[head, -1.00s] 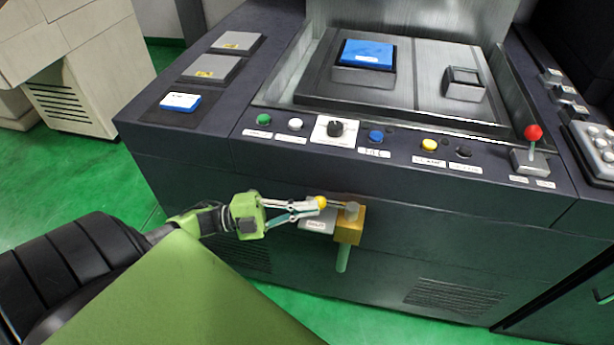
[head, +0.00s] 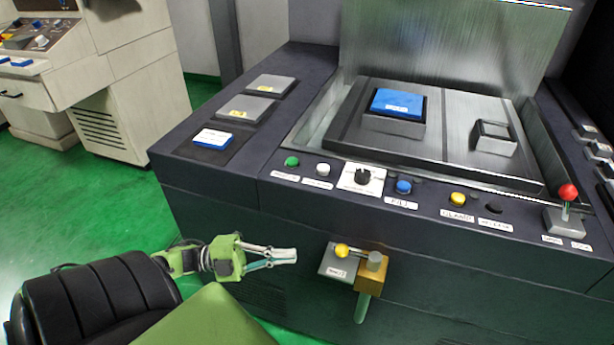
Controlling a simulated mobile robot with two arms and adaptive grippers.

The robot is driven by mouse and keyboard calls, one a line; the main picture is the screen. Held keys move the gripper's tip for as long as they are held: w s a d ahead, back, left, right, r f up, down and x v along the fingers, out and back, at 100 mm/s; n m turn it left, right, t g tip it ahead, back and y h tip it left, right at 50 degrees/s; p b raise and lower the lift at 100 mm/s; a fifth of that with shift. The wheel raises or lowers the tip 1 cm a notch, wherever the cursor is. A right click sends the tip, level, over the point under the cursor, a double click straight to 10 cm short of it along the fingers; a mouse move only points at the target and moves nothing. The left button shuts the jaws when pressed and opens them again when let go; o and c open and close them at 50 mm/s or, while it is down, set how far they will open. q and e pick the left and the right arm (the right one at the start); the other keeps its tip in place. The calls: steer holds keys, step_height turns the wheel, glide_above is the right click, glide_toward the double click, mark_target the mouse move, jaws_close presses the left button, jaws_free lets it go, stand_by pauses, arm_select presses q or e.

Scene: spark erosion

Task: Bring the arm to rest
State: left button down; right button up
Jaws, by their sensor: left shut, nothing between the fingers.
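My left gripper (head: 284,256) is green with slim pale fingers. It is shut and empty in front of the machine's dark front face. Its fingertips point right and stop short of a brass valve (head: 370,276) with a yellow-knobbed lever (head: 342,250), with a clear gap between them. The lever lies roughly level, its knob to the left of the valve body. My left arm comes in from the lower left. My right gripper is not in view.
The dark machine (head: 230,195) fills the middle and right. Its panel carries a green button (head: 292,161), a black dial (head: 362,176), a yellow button (head: 457,199) and a red-knobbed lever (head: 567,193). Green floor (head: 80,205) is free at left, before a pale cabinet (head: 130,90).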

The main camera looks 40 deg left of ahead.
arm_select(q)
steer(key=shift+v, duration=0.9)
steer(key=shift+d+f, duration=0.1)
